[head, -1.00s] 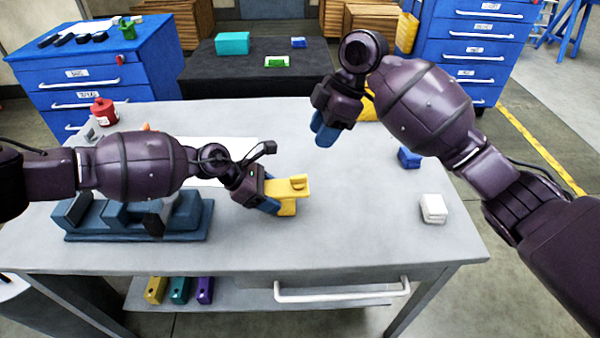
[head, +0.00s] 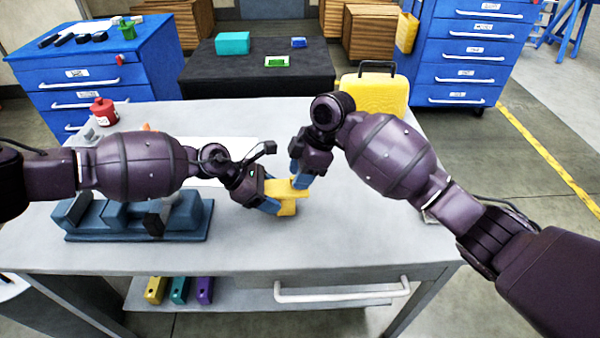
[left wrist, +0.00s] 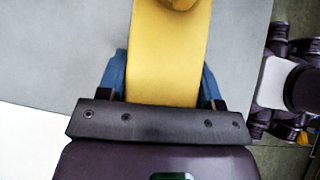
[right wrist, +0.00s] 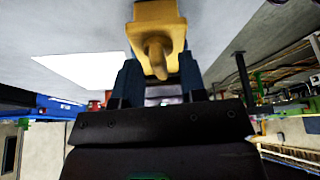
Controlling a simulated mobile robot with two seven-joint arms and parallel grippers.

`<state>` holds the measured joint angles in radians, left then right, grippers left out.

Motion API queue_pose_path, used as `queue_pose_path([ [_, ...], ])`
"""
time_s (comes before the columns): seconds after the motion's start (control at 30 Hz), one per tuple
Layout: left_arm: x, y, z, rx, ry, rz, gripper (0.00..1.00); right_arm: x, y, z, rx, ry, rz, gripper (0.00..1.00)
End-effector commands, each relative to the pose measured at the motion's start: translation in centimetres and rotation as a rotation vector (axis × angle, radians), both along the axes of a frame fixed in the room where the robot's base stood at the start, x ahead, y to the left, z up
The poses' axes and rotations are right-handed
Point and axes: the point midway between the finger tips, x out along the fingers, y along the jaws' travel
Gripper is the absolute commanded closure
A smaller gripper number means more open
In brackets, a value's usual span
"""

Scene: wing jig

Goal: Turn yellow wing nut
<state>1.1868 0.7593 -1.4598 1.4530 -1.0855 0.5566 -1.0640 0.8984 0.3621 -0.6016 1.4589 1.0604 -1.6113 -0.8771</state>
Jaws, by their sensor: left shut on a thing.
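The yellow piece (head: 288,207) is held above the front middle of the workbench by my left gripper (head: 271,206), which is shut on it. In the left wrist view the yellow piece (left wrist: 168,60) runs between the blue fingers. The yellow wing nut (head: 294,183) sits on its top, largely hidden by my right gripper (head: 299,173) in the head view. The right wrist view shows the wing nut (right wrist: 156,58) just ahead of that gripper's blue fingers, which are apart. Its near end reaches toward the gap between the fingertips; contact cannot be told.
A blue fixture (head: 140,220) stands on the bench (head: 350,235) at left. A red container (head: 104,112) is at the back left. A yellow case (head: 377,96) stands behind the right arm. The bench's front middle is clear.

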Motion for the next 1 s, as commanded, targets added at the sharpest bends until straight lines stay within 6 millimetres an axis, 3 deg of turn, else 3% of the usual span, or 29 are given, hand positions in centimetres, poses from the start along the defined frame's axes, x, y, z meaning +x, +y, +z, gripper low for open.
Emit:
queue_pose_path([
  [0.33,0.05,-0.04,0.13,-0.001,-0.001,0.0,0.78,-0.01,0.11,-0.23,0.0,0.0,0.0,0.63],
  [0.5,0.04,-0.03,0.12,-0.001,-0.001,0.0,0.78,-0.01,0.1,-0.21,0.0,-0.001,0.0,0.89],
  [0.6,0.04,-0.03,0.12,-0.001,-0.001,0.0,0.78,-0.01,0.1,-0.21,0.0,-0.001,0.0,1.0],
  [1.0,0.02,-0.04,0.1,-0.001,-0.001,0.0,0.78,-0.04,0.08,-0.18,-0.001,-0.003,-0.117,1.0],
])
